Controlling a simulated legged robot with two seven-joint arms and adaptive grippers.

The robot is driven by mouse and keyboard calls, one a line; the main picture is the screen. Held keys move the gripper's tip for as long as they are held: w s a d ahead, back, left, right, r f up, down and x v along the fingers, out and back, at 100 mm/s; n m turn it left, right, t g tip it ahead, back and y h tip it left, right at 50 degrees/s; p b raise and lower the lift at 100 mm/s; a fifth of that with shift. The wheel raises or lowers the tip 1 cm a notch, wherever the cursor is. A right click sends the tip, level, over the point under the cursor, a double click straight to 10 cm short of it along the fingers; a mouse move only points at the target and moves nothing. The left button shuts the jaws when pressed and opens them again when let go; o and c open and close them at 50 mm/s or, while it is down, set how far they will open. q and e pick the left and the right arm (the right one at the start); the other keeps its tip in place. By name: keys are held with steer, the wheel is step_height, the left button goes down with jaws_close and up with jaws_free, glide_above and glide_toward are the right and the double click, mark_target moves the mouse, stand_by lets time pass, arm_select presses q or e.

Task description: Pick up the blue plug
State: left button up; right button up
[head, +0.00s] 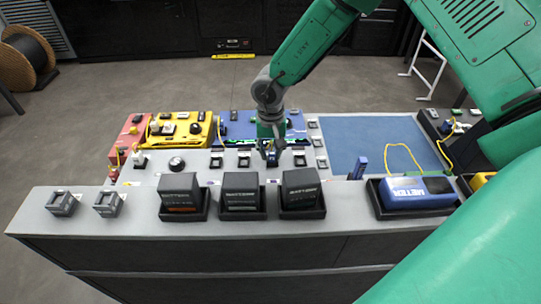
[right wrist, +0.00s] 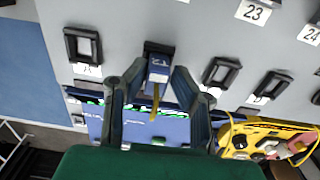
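The blue plug (right wrist: 158,68), with a yellow cable, sits in a dark holder on the grey panel. In the head view the blue plug (head: 272,157) is small and partly hidden by my right gripper. My right gripper (right wrist: 160,67) is open, with one finger on each side of the plug. A small gap shows between the fingertips and the plug. In the head view my right gripper (head: 270,148) points down at the panel. My left gripper is not in view.
Empty dark sockets (right wrist: 222,73) stand close on both sides of the plug. A yellow device (head: 182,130), a blue mat (head: 365,145), several black boxes (head: 240,190) and a blue meter (head: 417,190) are on the workbench (head: 130,215).

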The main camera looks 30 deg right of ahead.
mark_target(272, 151)
jaws_close()
steer(key=shift+d, duration=0.1)
steer(key=shift+d, duration=0.1)
steer(key=shift+r, duration=0.15)
step_height(272, 151, up, 10)
steer(key=shift+f+b, duration=0.2)
steer(key=shift+b, duration=0.1)
jaws_free()
jaws_close()
